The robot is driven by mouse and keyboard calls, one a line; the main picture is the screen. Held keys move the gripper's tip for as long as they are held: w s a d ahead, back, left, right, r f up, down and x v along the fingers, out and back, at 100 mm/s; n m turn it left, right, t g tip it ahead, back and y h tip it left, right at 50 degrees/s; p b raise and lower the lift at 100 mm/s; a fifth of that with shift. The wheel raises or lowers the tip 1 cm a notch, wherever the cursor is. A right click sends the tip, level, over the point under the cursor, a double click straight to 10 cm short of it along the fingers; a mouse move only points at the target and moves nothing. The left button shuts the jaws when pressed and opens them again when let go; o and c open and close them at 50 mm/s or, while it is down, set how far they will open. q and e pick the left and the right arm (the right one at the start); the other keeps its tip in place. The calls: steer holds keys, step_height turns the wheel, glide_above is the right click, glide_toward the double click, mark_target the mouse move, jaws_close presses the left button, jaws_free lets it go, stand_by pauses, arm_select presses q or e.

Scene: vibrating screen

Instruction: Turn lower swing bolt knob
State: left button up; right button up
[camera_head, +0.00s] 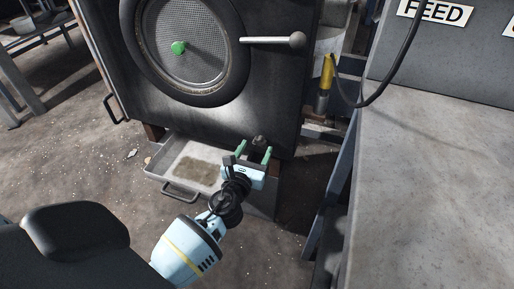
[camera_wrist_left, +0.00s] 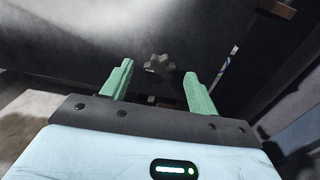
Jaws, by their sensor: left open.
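The lower swing bolt knob (camera_head: 259,142) is a small dark lobed knob low on the dark machine housing, near its bottom right corner. In the left wrist view the knob (camera_wrist_left: 159,64) shows between and beyond my two green fingertips. My left gripper (camera_head: 254,154) is open in front of the knob, its fingers pointing at it with nothing between them. In the left wrist view the fingers of my left gripper (camera_wrist_left: 158,80) stand wide apart; whether they reach past the knob's sides I cannot tell. My right gripper is not in view.
A metal tray (camera_head: 180,189) sits below on the left. A grey counter (camera_head: 430,170) stands at right, beside a yellow-handled fitting (camera_head: 326,75).

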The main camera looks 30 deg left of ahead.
arm_select(q)
steer(key=shift+x, duration=0.9)
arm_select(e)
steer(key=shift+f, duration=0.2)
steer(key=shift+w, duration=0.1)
arm_select(q)
steer(key=shift+c, duration=0.2)
steer(key=c, duration=0.9)
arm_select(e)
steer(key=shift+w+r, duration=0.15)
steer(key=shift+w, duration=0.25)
